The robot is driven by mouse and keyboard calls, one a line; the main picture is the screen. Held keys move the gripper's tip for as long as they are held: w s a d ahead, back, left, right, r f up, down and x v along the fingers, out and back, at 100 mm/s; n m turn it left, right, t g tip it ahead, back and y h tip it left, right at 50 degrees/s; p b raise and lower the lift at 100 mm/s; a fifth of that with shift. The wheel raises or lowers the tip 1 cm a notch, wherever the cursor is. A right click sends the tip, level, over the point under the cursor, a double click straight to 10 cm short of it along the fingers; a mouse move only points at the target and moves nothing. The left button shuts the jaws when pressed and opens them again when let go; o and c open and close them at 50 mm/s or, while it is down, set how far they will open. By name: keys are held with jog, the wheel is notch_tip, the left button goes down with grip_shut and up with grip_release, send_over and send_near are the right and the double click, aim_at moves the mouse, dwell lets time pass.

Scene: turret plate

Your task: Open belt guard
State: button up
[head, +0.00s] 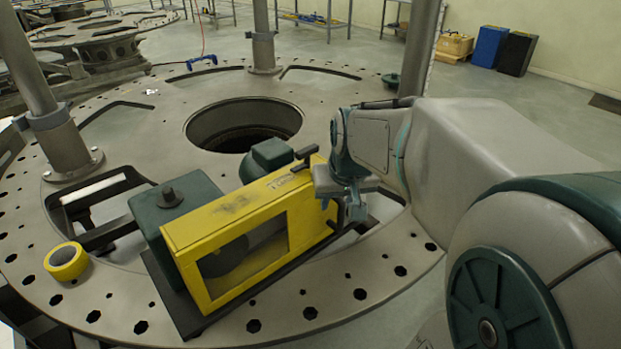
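The yellow belt guard (250,205) is a long box with a clear window on its front face. It looks closed and sits on a black base on the turret plate (345,285). A dark pulley shape shows through the window. A black latch or handle (306,153) sticks up near the guard's far right end. My gripper (356,210) is at that right end, close beside the yellow side. I cannot tell whether it touches the guard. Its fingers are small and partly hidden, so their opening is unclear.
A green motor housing (175,212) and a second green unit (270,155) stand behind the guard. A yellow tape roll (67,261) lies on the plate at left. Upright steel posts (262,40) rise from the plate. A large round hole (243,124) opens behind.

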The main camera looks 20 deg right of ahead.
aim_at(343, 210)
jog(key=shift+m, duration=0.3)
jog(key=w+d+f, duration=0.1)
jog(key=w+f, duration=0.1)
jog(key=f, duration=0.2)
jog(key=w+d+f, duration=0.2)
jog(key=w+f, duration=0.1)
jog(key=f, duration=0.1)
jog(key=w+d+f+p, duration=0.1)
jog(key=w+f, duration=0.1)
jog(key=f, duration=0.2)
jog(key=shift+w+d+f, duration=0.3)
jog(key=shift+d+f, duration=0.1)
grip_shut()
